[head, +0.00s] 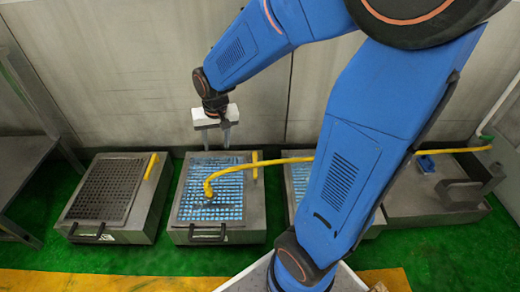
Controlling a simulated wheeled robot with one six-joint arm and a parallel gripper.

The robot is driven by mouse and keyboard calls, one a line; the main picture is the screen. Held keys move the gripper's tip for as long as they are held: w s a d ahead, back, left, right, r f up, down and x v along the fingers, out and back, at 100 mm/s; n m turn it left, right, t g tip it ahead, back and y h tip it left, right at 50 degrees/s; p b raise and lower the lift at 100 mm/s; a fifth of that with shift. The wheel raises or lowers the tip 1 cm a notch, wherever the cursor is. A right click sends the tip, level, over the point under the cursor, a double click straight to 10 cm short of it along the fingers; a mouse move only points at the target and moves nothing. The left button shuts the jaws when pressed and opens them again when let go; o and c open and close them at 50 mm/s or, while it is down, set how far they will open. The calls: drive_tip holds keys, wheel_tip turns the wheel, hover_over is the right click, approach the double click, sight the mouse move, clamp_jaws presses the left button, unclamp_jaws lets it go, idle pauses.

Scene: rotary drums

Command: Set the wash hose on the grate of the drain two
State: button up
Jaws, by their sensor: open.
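The yellow wash hose (270,160) runs from the right wall, behind my arm, to the second drain box from the left. Its end bends down over that box's blue-lit grate (190,205) and appears to rest on it, left of the middle. My gripper (216,142) is open and empty, fingers pointing down, above the far edge of that box and apart from the hose end. I cannot read any number on the boxes. The hose's middle stretch is hidden behind my blue arm.
A box with a dark grate (103,190) stands at the left. A third box with a blue grate (300,180) is partly hidden by my arm. A box with a grey bracket (455,193) and a blue piece (426,163) stands at right. A grey wall (330,90) closes the back.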

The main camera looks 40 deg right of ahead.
drive_tip(key=s+d+r+n+t, duration=0.1)
drive_tip(key=s+r, duration=0.4)
drive_tip(key=s, duration=0.5)
drive_tip(key=s+d+r+n+t, duration=0.1)
drive_tip(key=s+d+r+n, duration=0.1)
drive_tip(key=s+r, duration=0.4)
drive_tip(key=s, duration=0.4)
drive_tip(key=shift+s+r+n+t, duration=0.25)
drive_tip(key=shift+s+n+t, duration=0.05)
drive_tip(key=shift+c, duration=0.6)
